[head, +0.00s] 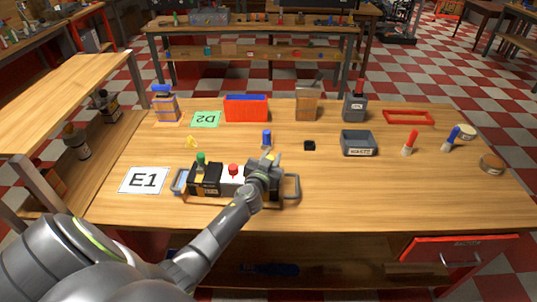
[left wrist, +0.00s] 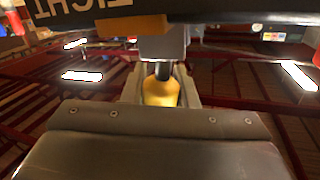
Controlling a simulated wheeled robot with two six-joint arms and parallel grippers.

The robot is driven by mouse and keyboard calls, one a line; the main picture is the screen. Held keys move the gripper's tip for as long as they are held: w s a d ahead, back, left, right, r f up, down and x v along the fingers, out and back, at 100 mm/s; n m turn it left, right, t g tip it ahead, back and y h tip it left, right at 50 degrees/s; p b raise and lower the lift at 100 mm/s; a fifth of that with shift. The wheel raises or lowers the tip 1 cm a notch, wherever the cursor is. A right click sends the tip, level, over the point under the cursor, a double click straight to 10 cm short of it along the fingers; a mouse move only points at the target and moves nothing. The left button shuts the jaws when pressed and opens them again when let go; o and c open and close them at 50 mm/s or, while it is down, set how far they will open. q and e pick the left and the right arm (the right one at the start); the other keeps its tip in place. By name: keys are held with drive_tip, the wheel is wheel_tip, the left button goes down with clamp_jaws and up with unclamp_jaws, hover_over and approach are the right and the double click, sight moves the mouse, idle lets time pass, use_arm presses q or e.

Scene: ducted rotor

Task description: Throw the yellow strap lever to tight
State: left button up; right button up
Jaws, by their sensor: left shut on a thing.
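The yellow strap lever's knob (left wrist: 160,92) sits on a dark stem in the left wrist view, between the jaws of my left gripper (left wrist: 162,98). The jaws are shut on it. A dark plate (left wrist: 215,10) with partly cut-off white lettering lies along the top of that view, with an orange-yellow bar (left wrist: 132,26) on it. In the head view my left gripper (head: 268,162) is over the right part of a handled carrier (head: 293,197) and hides most of that part. My right gripper is not in view.
The carrier also bears a green knob (head: 201,158) and a red knob (head: 233,169). A blue-topped peg (head: 267,138) stands just behind my gripper. A grey waste bin (head: 359,143) and a black block (head: 309,146) are to the right.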

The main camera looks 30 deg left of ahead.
use_arm(q)
drive_tip(key=shift+w+d+f+m+g+p, duration=0.15)
drive_tip(key=shift+d+m+p, duration=0.1)
drive_tip(key=shift+m, duration=0.25)
drive_tip(key=shift+w+d+f+m+g+p, duration=0.1)
drive_tip(key=shift+d+m+g+p, duration=0.1)
drive_tip(key=shift+m, duration=0.3)
drive_tip(key=shift+w+d+f+m+g, duration=0.1)
drive_tip(key=shift+d+f+m+g, duration=0.1)
drive_tip(key=shift+m, duration=0.35)
drive_tip(key=shift+w+d+f+m+g, duration=0.1)
drive_tip(key=shift+d+m, duration=0.1)
drive_tip(key=shift+m, duration=0.35)
drive_tip(key=o, duration=1)
drive_tip(key=shift+s, duration=0.1)
drive_tip(key=shift+s+d+p, duration=0.15)
drive_tip(key=shift+s+p, duration=0.05)
drive_tip(key=shift+p, duration=0.1)
drive_tip(key=v, duration=1.6)
drive_tip(key=shift+s+d, duration=0.3)
